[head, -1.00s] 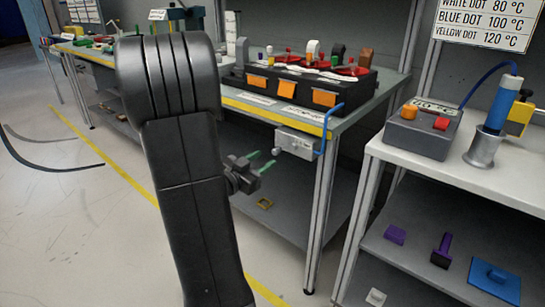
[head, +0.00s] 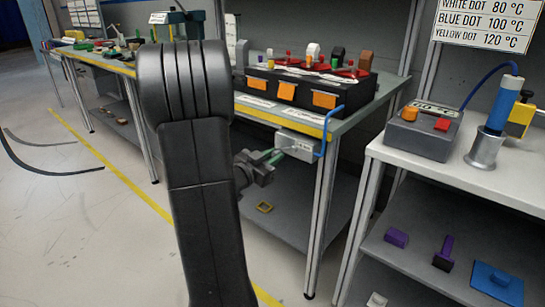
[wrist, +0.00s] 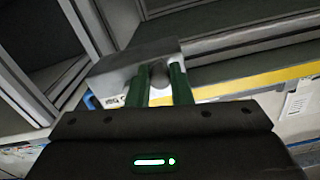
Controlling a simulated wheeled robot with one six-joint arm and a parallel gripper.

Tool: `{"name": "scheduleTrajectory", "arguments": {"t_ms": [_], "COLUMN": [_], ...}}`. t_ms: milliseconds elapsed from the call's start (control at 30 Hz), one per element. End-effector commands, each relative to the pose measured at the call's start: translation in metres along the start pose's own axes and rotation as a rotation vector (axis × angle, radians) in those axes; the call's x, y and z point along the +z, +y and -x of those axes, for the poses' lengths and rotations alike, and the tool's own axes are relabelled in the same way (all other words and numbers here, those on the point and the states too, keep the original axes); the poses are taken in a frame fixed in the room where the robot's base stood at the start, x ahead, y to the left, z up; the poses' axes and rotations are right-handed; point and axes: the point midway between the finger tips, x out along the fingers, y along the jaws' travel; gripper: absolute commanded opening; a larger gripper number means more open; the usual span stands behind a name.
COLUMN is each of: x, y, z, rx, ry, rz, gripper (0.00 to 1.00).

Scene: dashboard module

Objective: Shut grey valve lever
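The grey valve box (head: 294,144) hangs under the front edge of the bench, with a blue hose at its right side. In the wrist view the box (wrist: 135,62) lies straight ahead of my gripper (wrist: 158,85). The grey valve lever (wrist: 157,74) shows as a rounded grey end between the two green fingers. The fingers stand close together, one on each side of it, and appear to be closed on it. In the head view my gripper (head: 273,156) is at the left end of the box, and the lever is hidden there.
The bench's yellow front edge (head: 285,119) runs just above the box. A black rack (head: 310,84) with orange labels stands on top. A metal bench leg (head: 320,215) is right of the box. A white shelf unit (head: 395,154) stands further right.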

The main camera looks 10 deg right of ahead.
Motion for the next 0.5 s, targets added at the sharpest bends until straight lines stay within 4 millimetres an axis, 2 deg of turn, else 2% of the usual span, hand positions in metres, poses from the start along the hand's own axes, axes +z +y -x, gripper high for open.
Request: {"name": "scheduleTrajectory", "arguments": {"t_ms": [167, 500], "x": [-0.003, -0.018], "y": [-0.002, -0.009], "z": [0.000, 0.000], "rx": [0.000, 0.001], "ry": [0.001, 0.000], "rz": [-0.077, -0.415], "gripper": [0.00, 0.00]}}
